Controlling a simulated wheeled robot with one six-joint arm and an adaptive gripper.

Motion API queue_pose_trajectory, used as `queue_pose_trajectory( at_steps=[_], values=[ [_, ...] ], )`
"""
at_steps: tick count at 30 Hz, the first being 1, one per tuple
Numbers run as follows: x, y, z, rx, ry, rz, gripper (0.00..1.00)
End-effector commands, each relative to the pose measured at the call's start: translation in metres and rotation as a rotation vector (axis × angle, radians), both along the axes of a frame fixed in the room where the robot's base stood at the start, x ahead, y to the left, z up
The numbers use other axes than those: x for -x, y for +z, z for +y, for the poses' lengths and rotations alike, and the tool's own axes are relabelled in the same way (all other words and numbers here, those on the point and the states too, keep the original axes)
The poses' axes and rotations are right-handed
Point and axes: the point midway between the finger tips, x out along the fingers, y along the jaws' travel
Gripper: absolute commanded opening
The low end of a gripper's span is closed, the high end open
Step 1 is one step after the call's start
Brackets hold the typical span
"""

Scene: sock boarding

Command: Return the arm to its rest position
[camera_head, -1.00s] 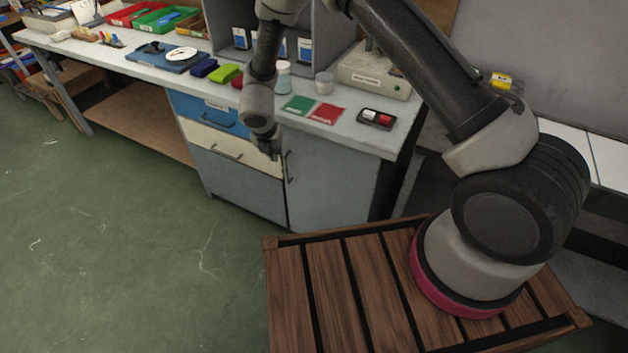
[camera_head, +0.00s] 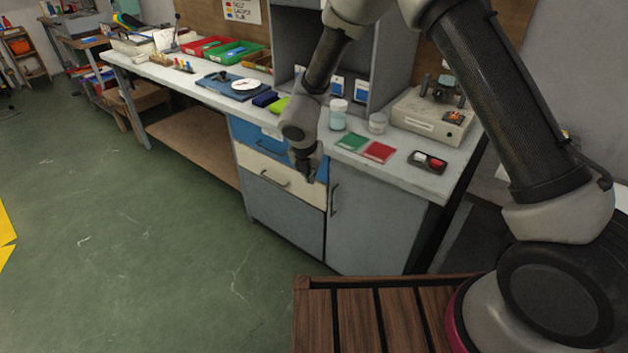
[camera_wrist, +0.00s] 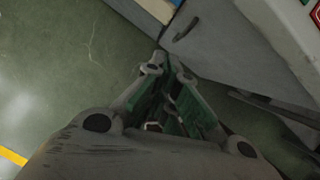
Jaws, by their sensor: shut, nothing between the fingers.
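My gripper (camera_head: 306,174) hangs pointing down in front of the workbench drawers in the head view. It is apart from the bench as far as I can tell. In the wrist view its two green-padded fingers (camera_wrist: 170,72) come together at the tips, with nothing between them. My arm is bent, with the forearm dropping from the top of the head view.
A grey workbench (camera_head: 415,176) stands behind my gripper, with blue and cream drawers. On it lie green (camera_head: 351,142) and red (camera_head: 379,151) swatches, a white jar (camera_head: 338,114) and a machine (camera_head: 433,115). Green floor (camera_head: 170,250) at left is clear.

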Motion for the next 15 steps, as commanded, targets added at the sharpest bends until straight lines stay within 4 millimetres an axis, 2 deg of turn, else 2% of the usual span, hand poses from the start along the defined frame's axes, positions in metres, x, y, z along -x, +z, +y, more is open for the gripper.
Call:
queue_pose_trajectory(
  at_steps=[7, 10, 11, 13, 15],
  values=[
    [0.004, 0.009, 0.002, 0.004, 0.008, 0.002, 0.00],
    [0.002, 0.009, 0.006, 0.012, 0.077, 0.003, 0.00],
    [0.000, 0.010, 0.010, 0.010, 0.124, -0.002, 0.00],
    [-0.008, 0.010, 0.021, 0.024, 0.323, -0.039, 0.00],
    [-0.006, 0.005, 0.027, 0.065, 0.615, -0.077, 0.00]
  ],
)
